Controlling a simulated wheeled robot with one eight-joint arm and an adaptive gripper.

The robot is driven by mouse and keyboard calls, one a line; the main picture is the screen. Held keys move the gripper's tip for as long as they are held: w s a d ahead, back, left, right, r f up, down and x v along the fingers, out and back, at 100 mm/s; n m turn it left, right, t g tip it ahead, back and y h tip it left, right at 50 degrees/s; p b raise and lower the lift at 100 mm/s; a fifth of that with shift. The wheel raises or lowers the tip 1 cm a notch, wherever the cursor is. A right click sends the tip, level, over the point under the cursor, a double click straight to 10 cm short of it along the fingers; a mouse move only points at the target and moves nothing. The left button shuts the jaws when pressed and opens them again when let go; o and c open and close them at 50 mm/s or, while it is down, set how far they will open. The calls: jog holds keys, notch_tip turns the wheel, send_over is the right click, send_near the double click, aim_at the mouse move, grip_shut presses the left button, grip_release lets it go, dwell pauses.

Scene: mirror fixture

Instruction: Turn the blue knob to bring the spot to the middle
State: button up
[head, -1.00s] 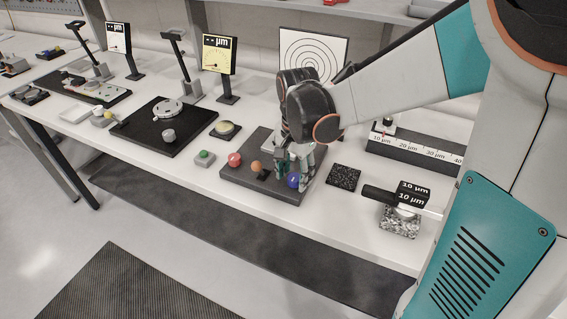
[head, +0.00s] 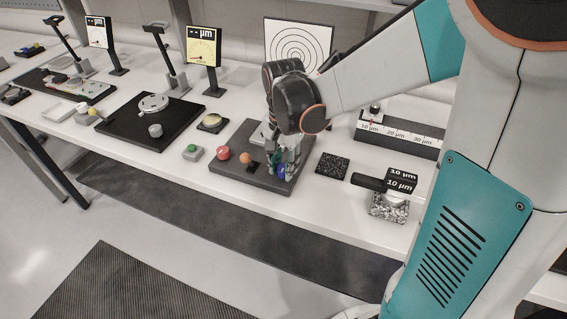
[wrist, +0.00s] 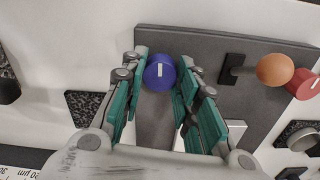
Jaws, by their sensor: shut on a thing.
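The blue knob (wrist: 160,72) has a white mark on its face and stands on the dark grey fixture plate (wrist: 240,95). My gripper (wrist: 162,76) is shut on the blue knob, one teal-padded finger on each side in the wrist view. In the head view my gripper (head: 282,165) reaches down to the plate's right part and mostly hides the knob. The white target board with black rings (head: 297,40) stands behind. My arm covers its lower right part, and I cannot clearly make out the spot on it.
A black speckled block (head: 332,166) and a 10 µm block (head: 400,180) lie to the right.

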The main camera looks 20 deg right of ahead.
jog(key=n+p, duration=0.1)
jog(key=n, duration=0.8)
jog(key=shift+p, duration=0.4)
jog(key=n, duration=0.5)
jog(key=shift+p, duration=0.3)
jog(key=n, duration=0.4)
jog(key=shift+n, duration=0.4)
jog(key=o, duration=1.1)
jog(key=shift+c, duration=0.2)
jog(key=shift+r, duration=0.1)
